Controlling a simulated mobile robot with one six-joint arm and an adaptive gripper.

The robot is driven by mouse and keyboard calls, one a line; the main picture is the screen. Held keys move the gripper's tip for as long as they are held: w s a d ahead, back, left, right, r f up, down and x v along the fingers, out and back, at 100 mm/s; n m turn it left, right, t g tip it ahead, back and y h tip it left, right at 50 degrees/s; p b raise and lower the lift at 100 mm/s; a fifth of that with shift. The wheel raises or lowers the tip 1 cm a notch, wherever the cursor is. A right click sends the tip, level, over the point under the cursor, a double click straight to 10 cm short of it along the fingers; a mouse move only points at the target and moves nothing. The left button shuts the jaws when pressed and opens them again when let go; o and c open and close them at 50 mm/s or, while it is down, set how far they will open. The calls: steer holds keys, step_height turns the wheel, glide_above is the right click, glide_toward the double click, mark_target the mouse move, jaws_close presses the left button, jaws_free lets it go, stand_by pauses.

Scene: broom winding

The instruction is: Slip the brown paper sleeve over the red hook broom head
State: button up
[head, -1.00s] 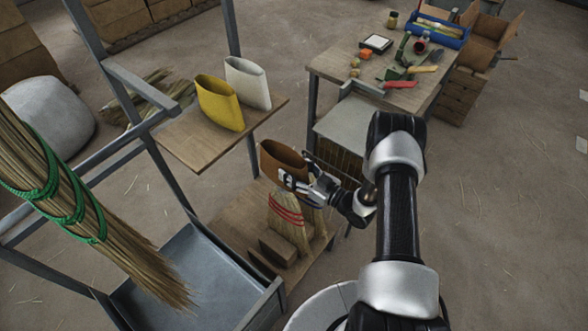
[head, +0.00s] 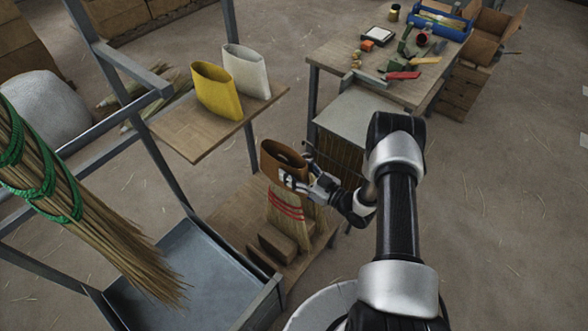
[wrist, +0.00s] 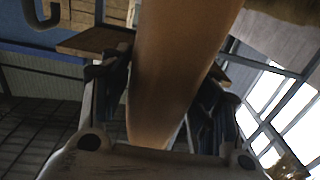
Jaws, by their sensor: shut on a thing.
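My gripper (head: 296,180) is shut on the brown paper sleeve (head: 279,157), with the sleeve's open top facing up. In the wrist view the sleeve (wrist: 180,65) runs between the two fingers. The broom head with red stitching (head: 286,206) stands on the lower wooden board, directly below the sleeve. The sleeve's lower edge meets or overlaps the top of the broom head in the head view. How far it is around the bristles is hard to tell. No hook shows clearly in the head view; in the wrist view a dark curved hook shape (wrist: 42,14) is at top left.
A yellow sleeve (head: 217,92) and a white sleeve (head: 246,72) stand on the upper shelf (head: 205,135). Wooden blocks (head: 277,243) flank the broom head. A green-bound broom (head: 70,205) hangs at left. A tool table (head: 340,62) stands behind.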

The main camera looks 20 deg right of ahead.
mark_target(295, 196)
steer(key=shift+f+b, duration=1.05)
steer(key=shift+f, duration=0.25)
steer(key=shift+f+b, duration=5.75)
steer(key=shift+f, duration=0.75)
steer(key=shift+f, duration=5.35)
steer(key=shift+f, duration=0.8)
steer(key=o, duration=0.9)
